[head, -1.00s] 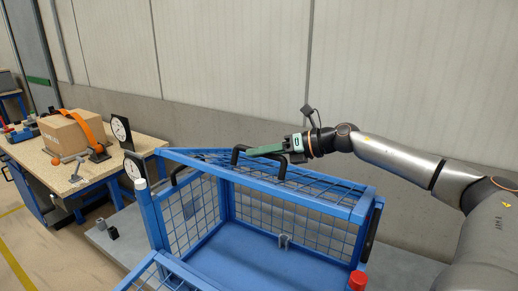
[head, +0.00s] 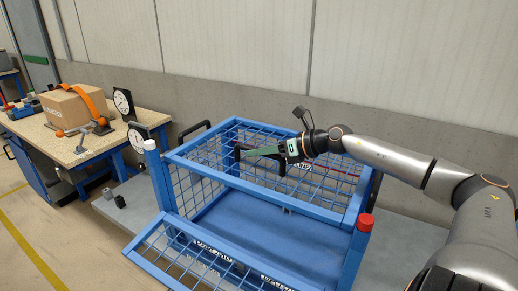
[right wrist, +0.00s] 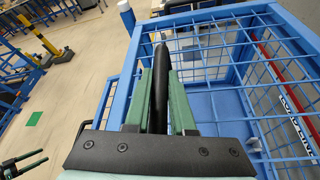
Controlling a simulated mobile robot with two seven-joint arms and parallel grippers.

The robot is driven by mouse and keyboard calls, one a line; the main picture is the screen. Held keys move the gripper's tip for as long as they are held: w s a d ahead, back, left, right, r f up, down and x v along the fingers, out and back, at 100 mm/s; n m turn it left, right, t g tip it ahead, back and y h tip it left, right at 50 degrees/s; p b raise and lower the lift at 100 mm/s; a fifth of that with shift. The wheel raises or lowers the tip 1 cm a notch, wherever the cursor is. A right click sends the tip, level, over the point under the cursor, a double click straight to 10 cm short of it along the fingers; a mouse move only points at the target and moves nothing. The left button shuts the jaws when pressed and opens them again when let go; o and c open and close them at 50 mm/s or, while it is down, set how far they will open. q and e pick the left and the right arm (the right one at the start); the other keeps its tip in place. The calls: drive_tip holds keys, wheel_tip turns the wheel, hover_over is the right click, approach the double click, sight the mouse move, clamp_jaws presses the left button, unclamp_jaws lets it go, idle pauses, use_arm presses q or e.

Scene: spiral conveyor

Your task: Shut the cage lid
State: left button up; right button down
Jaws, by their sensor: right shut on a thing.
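The blue mesh cage lid (head: 300,207) lies nearly level across the top of the blue cage (head: 157,185). Its front edge is about as high as the front post tops; I cannot tell whether it rests on the frame. My right gripper (head: 243,154) is shut on the black lid handle (head: 238,153). In the right wrist view the handle (right wrist: 161,85) stands between the green fingers, with mesh below and to the right. My left gripper (right wrist: 46,156) shows only at the lower left of that view, its two fingers apart and empty.
The cage's front mesh flap (head: 170,262) hangs folded outward. A red-capped post (head: 365,222) and a white-capped post (head: 150,145) stand at the front corners. A workbench (head: 35,130) with a cardboard box (head: 72,110) is at left. A wall runs behind.

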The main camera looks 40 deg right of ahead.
drive_tip(key=c, duration=0.8)
unclamp_jaws()
drive_tip(key=shift+o, duration=0.2)
drive_tip(key=shift+s+r, duration=0.1)
drive_tip(key=shift+r, duration=0.05)
drive_tip(key=shift+p+v, duration=0.9)
drive_tip(key=p+v, duration=0.1)
drive_tip(key=v, duration=0.8)
drive_tip(key=shift+d, duration=0.1)
drive_tip(key=shift+s+d+r, duration=0.2)
drive_tip(key=shift+s+r, duration=0.05)
drive_tip(key=shift+s, duration=0.4)
